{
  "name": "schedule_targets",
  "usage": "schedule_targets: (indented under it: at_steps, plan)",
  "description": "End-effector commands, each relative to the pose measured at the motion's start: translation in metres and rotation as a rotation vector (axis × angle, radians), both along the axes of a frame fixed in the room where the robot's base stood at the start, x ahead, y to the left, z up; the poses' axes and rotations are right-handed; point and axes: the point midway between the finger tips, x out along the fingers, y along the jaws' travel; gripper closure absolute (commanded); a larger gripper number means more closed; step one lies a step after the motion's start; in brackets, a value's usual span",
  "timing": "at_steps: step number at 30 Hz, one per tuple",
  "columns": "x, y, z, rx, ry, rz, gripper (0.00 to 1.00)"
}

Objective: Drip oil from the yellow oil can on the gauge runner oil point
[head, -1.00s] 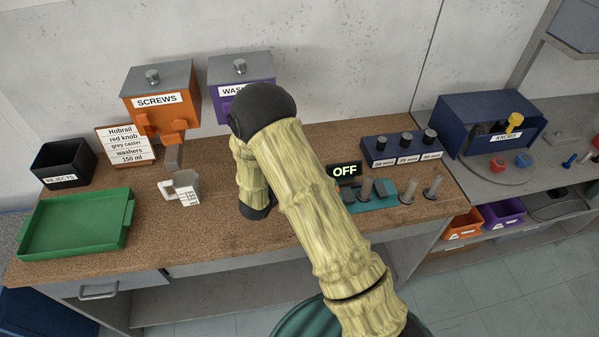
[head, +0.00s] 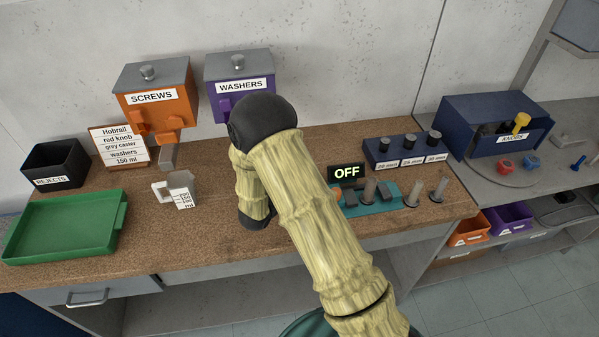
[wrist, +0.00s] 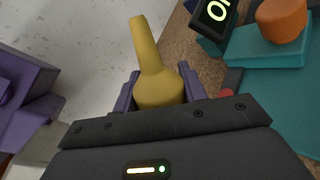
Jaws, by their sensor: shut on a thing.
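The yellow oil can (wrist: 157,75) stands between the purple fingers of my gripper (wrist: 160,90) in the wrist view, its spout pointing to the picture's top. The gripper is shut on it. In the head view my arm hides the gripper and the can. The teal gauge (head: 352,209) sits on the bench right of my arm, with a display (head: 346,173) reading OFF. In the wrist view the teal gauge (wrist: 262,52) is at the upper right, with an orange round piece (wrist: 282,18) on it. The can is apart from it. I cannot make out the oil point.
Three gauge pieces in a blue rack (head: 388,150) stand behind the gauge, and grey pegs (head: 412,193) stand to its right. Screws (head: 150,100) and washers (head: 240,88) hoppers, a white cup (head: 180,190) and a green tray (head: 65,228) are left. The bench front centre is bare.

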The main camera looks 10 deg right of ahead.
Motion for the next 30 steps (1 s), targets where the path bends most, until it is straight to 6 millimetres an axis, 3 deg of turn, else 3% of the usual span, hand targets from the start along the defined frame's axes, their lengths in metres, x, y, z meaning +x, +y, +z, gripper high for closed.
schedule_targets:
  at_steps: [30]
  plan:
    - [0.01,0.016,-0.011,0.378,-0.22,0.0,0.9]
